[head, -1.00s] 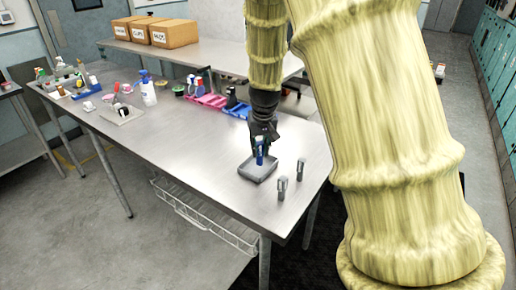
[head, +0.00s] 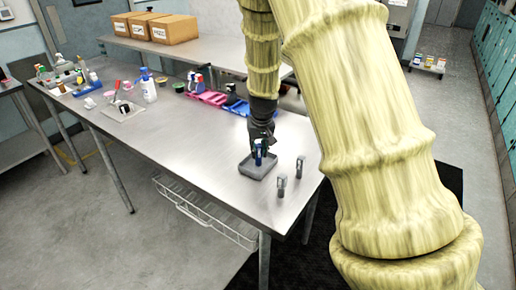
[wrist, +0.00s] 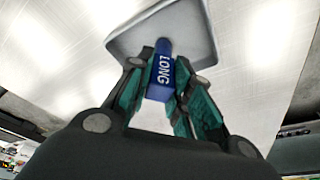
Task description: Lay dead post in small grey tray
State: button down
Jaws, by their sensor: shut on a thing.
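A small grey tray (head: 249,171) lies on the metal table near its right end; it also shows at the top of the wrist view (wrist: 205,25). My gripper (head: 260,153) is over the tray, shut on a blue post (wrist: 162,75). The post carries the white word "LONG" and stands roughly upright in the head view (head: 259,147). In the wrist view the post's far end lies over the tray. I cannot tell whether it touches the tray floor.
Two grey posts (head: 282,184) (head: 300,167) stand on the table right of the tray. Blue (head: 238,107) and pink (head: 208,97) bins stand behind. A white bottle (head: 149,90) and a light board (head: 122,111) are further left. The table between the board and tray is clear.

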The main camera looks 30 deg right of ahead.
jog(key=shift+f, duration=0.15)
jog(key=c, duration=1.3)
grip_release()
jog(key=b+v, duration=0.1)
jog(key=v, duration=1.1)
jog(key=shift+b, duration=0.4)
